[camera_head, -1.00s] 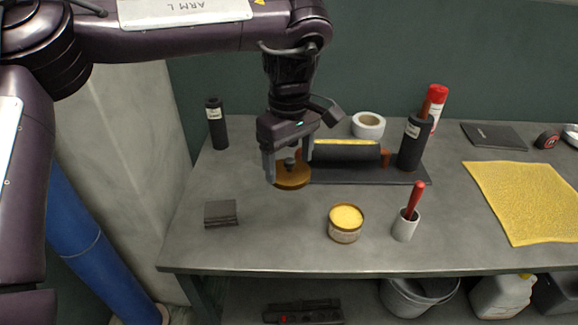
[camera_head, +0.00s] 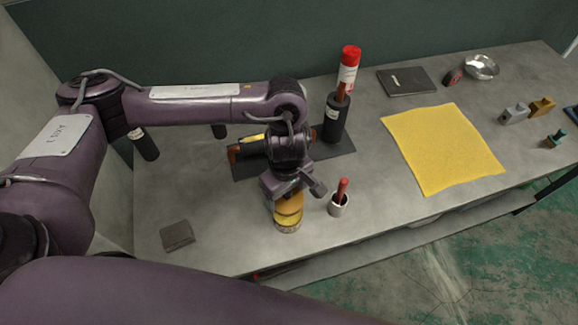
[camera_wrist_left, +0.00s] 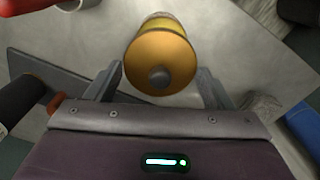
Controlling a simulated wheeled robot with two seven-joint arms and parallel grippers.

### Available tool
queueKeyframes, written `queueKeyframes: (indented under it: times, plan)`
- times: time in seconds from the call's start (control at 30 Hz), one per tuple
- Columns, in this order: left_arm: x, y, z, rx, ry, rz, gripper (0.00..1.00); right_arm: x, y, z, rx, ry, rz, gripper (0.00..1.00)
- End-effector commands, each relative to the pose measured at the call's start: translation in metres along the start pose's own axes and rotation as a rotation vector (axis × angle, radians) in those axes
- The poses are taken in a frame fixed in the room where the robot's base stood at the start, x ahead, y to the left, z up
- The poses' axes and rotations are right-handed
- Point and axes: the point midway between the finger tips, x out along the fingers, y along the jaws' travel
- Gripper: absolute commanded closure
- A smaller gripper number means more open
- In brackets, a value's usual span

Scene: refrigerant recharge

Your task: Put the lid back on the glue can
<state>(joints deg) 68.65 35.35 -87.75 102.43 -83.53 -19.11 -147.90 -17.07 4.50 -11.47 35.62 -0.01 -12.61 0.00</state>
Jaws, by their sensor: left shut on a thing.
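The glue can (camera_head: 287,226) stands on the grey bench, open, with yellow content showing at its top. My left gripper (camera_head: 286,196) is just above it, shut on the lid (camera_head: 291,204), an orange-gold disc. In the left wrist view the lid (camera_wrist_left: 162,58) faces the camera with its dark knob between the fingers. The can (camera_wrist_left: 160,22) shows partly behind the lid there; the lid hides most of it. The lid looks above the can and slightly offset; I cannot tell the exact gap. My right gripper is not in view.
A grey block (camera_head: 177,235) lies left. A yellow cloth (camera_head: 440,148) covers the right side.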

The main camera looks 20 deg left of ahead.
Motion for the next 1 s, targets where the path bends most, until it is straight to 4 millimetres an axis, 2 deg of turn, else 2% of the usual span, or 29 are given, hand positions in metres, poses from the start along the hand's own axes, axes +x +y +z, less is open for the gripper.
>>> queueKeyframes:
  times: [0.07, 0.27, 0.73, 1.0]
  plan:
    - [0.0, -0.003, 0.002, -0.003, 0.0, -0.001, 0.48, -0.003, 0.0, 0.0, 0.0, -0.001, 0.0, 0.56]
    - [0.01, -0.002, 0.001, -0.004, 0.001, 0.0, 0.48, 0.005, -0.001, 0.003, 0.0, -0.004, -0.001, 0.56]
    - [0.054, -0.002, 0.001, -0.004, 0.001, 0.0, 0.48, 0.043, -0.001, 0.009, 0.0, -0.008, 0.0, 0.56]
    - [0.065, -0.002, 0.001, -0.003, 0.0, 0.0, 0.48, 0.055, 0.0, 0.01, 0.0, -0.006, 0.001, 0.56]
